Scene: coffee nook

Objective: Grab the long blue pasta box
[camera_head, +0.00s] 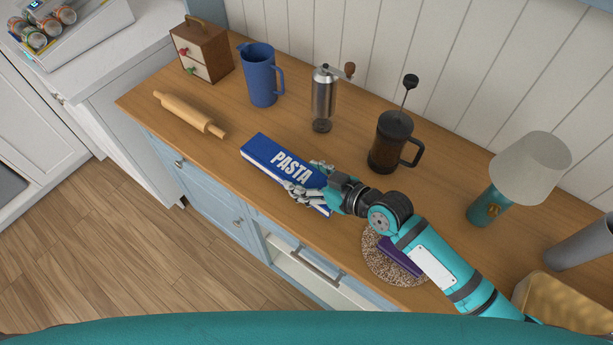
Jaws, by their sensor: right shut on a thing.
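The long blue pasta box (268,152) lies on the wooden counter, with "PASTA" in white letters on its top. My right gripper (307,184) is shut on the box across its right part, with one finger on each long side. The fingers and wrist hide part of the box's right end. I cannot tell whether the box touches the counter all along or is slightly raised. My left gripper is not in view.
A rolling pin (190,114) lies to the left. A blue pitcher (261,76), a metal grinder (324,100) and a French press (390,142) stand behind the box. A round speckled mat (375,267) with a purple object lies under my right arm. A lamp (530,165) stands right.

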